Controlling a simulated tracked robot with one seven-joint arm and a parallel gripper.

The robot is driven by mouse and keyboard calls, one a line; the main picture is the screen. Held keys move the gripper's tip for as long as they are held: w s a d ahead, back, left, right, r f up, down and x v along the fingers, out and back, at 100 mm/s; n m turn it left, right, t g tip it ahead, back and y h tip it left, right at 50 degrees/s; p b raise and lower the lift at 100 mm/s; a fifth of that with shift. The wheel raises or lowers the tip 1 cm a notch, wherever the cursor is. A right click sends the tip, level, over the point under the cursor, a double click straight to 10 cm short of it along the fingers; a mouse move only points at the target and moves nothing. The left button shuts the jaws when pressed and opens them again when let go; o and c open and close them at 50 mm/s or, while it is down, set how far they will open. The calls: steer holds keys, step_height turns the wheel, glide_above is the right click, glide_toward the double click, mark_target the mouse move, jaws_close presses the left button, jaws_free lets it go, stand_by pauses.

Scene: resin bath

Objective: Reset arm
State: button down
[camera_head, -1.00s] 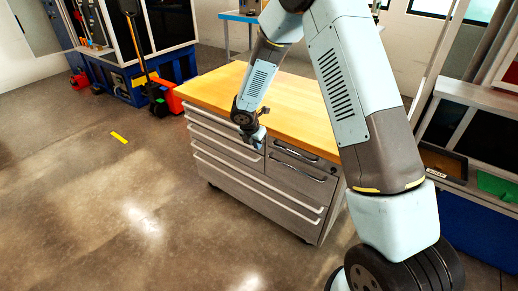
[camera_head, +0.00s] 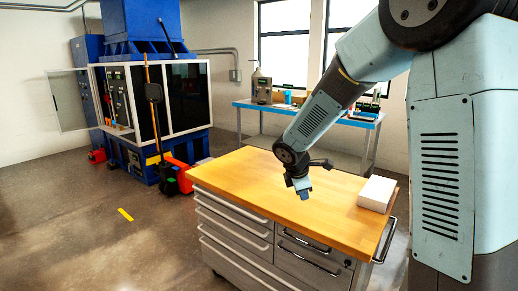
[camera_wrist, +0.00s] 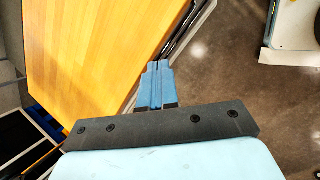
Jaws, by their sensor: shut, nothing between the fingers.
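My gripper (camera_head: 303,192) hangs at the end of my bent arm, in front of the wooden top of the tool cabinet (camera_head: 245,172) in the head view. Its blue fingers point down. In the wrist view the two fingers of my gripper (camera_wrist: 155,72) lie side by side, shut and with nothing between them. The wooden top (camera_wrist: 80,50) lies beyond them on the left, with the cabinet's front edge and handles just past the fingertips. I cannot tell the exact height of the fingertips above the top.
A white block (camera_head: 377,193) lies on the cabinet top's right end. A blue-edged bench (camera_head: 330,118) stands behind. A blue machine (camera_head: 140,90) and an orange pallet truck (camera_head: 180,176) stand at the back left. The floor (camera_head: 75,235) at left is clear, with a yellow strip (camera_head: 125,214).

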steer(key=s+d+r+m+y, duration=0.1)
steer(key=s+d+r+m, duration=0.35)
steer(key=s+r, duration=0.2)
steer(key=s+d+r+m, duration=0.3)
steer(key=s+r+m, duration=0.3)
steer(key=s, duration=0.2)
steer(key=s+d+r+m+y, duration=0.1)
steer(key=s+r+m, duration=0.1)
steer(key=s+m, duration=0.2)
steer(key=s+r+m+t+y, duration=0.1)
steer(key=s+m, duration=0.3)
steer(key=s, duration=0.7)
steer(key=shift+d+r+t, duration=0.3)
steer(key=shift+d+r, duration=0.05)
steer(key=shift+d, duration=0.05)
